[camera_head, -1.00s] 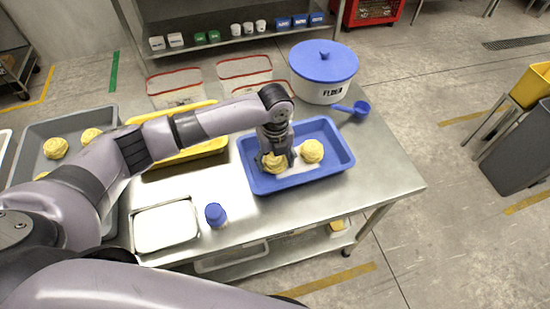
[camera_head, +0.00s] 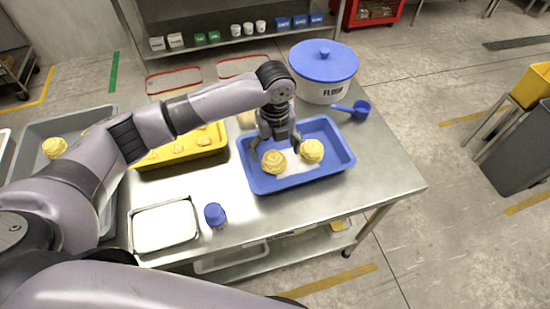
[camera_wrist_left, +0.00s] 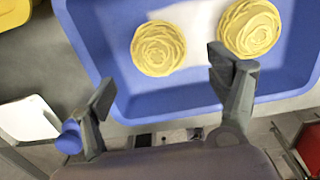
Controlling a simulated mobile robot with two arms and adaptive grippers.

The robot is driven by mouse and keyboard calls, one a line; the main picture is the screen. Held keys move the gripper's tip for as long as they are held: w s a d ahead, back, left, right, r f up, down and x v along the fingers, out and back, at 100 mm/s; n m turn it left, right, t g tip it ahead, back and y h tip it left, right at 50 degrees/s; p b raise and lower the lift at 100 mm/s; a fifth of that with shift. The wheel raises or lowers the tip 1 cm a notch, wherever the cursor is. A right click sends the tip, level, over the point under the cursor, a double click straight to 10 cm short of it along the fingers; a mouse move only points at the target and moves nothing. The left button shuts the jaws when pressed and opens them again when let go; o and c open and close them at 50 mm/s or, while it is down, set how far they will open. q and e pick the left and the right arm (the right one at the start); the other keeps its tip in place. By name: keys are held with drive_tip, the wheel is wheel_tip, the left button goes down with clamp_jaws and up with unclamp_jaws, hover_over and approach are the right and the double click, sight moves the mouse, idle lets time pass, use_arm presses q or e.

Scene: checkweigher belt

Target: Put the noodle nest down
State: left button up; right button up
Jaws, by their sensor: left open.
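Two yellow noodle nests lie side by side on a white sheet in the blue tray (camera_head: 322,178). The left noodle nest (camera_head: 273,162) and the right noodle nest (camera_head: 311,151) also show in the left wrist view, the left one (camera_wrist_left: 158,48) and the right one (camera_wrist_left: 249,27). My left gripper (camera_head: 275,148) is open and empty, just behind and above the left nest. In the left wrist view its spread fingers (camera_wrist_left: 165,90) are apart from both nests. My right gripper does not show.
A yellow tray (camera_head: 180,150) with pale pieces is partly behind my arm. A white-lidded pan (camera_head: 165,226) and a blue-capped bottle (camera_head: 215,215) stand at the front. A flour tub (camera_head: 322,75) and blue scoop (camera_head: 353,109) are behind. The table's right end is clear.

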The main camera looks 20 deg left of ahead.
sight(275, 159)
use_arm(q)
wheel_tip(275, 159, up, 8)
drive_tip(key=b, duration=0.1)
idle(0.5)
